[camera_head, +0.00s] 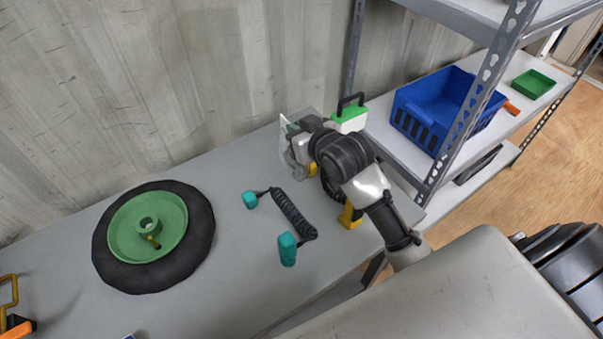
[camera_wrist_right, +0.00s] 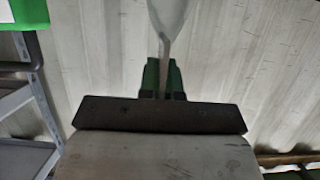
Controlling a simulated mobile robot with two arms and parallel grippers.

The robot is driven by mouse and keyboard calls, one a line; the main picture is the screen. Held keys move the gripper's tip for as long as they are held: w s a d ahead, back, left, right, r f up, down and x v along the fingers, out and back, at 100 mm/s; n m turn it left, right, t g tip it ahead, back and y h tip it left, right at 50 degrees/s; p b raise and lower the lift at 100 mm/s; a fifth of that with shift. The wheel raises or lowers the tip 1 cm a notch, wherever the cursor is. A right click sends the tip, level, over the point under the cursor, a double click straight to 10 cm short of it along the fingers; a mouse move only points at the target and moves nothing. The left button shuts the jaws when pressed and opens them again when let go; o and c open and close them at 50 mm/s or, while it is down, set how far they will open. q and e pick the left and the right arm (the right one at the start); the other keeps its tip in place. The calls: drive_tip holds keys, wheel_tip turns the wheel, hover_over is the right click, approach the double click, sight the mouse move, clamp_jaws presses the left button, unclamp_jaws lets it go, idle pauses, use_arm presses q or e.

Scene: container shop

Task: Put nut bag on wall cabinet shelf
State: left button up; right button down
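My right gripper (camera_head: 288,137) is above the grey workbench near its back edge, by the corrugated wall. In the right wrist view its two green-tipped fingers (camera_wrist_right: 164,78) are closed on a thin, pale, translucent piece, which I take to be the nut bag (camera_wrist_right: 168,22). In the head view the bag (camera_head: 284,146) shows as a clear sheet beside the fingers, partly hidden by the gripper. Its contents are not clear. A grey metal shelf unit (camera_head: 405,152) stands at the right; no separate wall cabinet shows. My left gripper is out of view.
On the workbench (camera_head: 235,240) are a black wheel with green hub (camera_head: 195,235) and a black coiled cord with teal handles (camera_head: 288,250). A green-and-white case (camera_head: 348,118) stands near my right wrist. A blue crate (camera_head: 415,125) and green tray (camera_head: 533,83) occupy the shelf.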

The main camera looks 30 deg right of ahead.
wheel_tip(320, 180, down, 8)
drive_tip(key=shift+f, duration=0.1)
idle(0.4)
drive_tip(key=c, duration=1.3)
unclamp_jaws()
drive_tip(key=shift+s+f, duration=0.1)
